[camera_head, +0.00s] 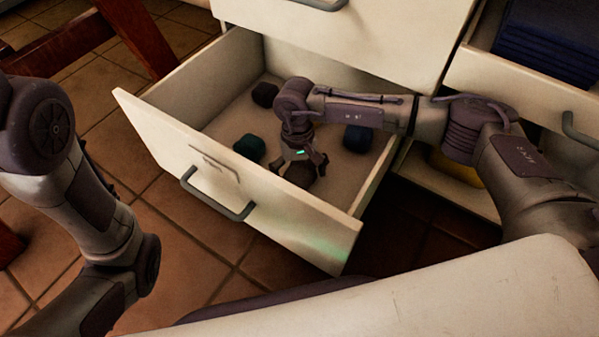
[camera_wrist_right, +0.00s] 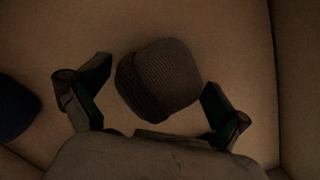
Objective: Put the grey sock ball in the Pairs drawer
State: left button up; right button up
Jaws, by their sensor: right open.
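The grey sock ball (camera_head: 300,175) lies on the floor of the open white drawer (camera_head: 285,215), near its front panel. It looks dark and ribbed in the right wrist view (camera_wrist_right: 158,78). My right gripper (camera_head: 300,164) reaches down into the drawer over the ball. Its fingers are open, one on each side of the ball, with gaps showing in the right wrist view. My left arm shows at the left, but its gripper is out of view. Any name on the drawer front is unreadable.
A black sock ball (camera_head: 265,94), a green one (camera_head: 249,147) and a blue one (camera_head: 357,138) lie in the same drawer. A drawer with folded blue cloth (camera_head: 548,40) is at the upper right. A yellow thing (camera_head: 455,168) sits below it. A wooden chair (camera_head: 135,35) stands left.

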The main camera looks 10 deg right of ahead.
aim_at(298, 163)
notch_tip(298, 163, up, 12)
jog(key=w+p, duration=0.1)
jog(key=p, duration=0.6)
jog(key=shift+w, duration=0.4)
